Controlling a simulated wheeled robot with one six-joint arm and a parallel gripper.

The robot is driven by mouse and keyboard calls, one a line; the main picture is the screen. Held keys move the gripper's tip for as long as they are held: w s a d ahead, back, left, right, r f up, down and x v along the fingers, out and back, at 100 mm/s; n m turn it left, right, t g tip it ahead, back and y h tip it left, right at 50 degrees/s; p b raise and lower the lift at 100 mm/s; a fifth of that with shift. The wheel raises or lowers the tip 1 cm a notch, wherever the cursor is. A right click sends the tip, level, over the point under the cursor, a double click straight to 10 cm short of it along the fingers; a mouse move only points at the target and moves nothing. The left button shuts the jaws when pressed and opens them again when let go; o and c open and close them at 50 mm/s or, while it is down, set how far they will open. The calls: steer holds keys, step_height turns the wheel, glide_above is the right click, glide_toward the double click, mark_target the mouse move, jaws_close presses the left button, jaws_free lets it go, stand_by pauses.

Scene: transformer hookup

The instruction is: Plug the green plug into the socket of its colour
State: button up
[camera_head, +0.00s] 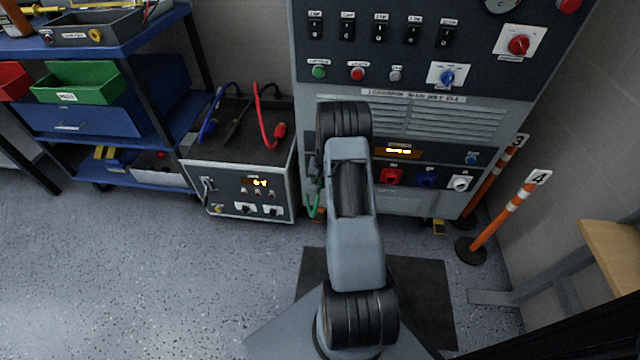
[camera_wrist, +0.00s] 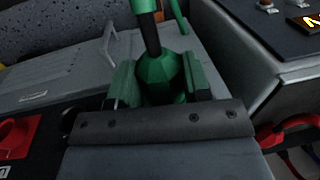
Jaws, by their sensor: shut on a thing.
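In the wrist view my gripper (camera_wrist: 160,88) is shut on the green plug (camera_wrist: 158,76), with one finger on each side of it. A black stem and a green cable lead away from the plug at the top of that view. In the head view the green cable (camera_head: 312,205) hangs left of my arm, between the test box and the cabinet; the plug cannot be made out there. On the cabinet's lower panel a red socket (camera_head: 391,177), a blue socket (camera_head: 427,180) and a white socket (camera_head: 460,183) show right of my arm. No green socket is visible.
A test box (camera_head: 240,190) with red and blue leads on top stands close to the cabinet's left side. A blue shelf cart (camera_head: 150,125) with coloured bins is farther left. Orange posts (camera_head: 505,215) stand at the right. Speckled floor at the left is clear.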

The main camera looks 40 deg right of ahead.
steer(key=shift+w+d, duration=0.1)
steer(key=shift+d, duration=0.05)
steer(key=o, duration=1.3)
steer(key=shift+c, duration=0.2)
steer(key=shift+r, duration=0.15)
steer(key=shift+s+d+r+p, duration=0.15)
steer(key=shift+r+p, duration=1)
steer(key=shift+r, duration=0.55)
steer(key=shift+s+d+r+p, duration=0.15)
steer(key=shift+r+p, duration=1)
steer(key=shift+r, duration=0.5)
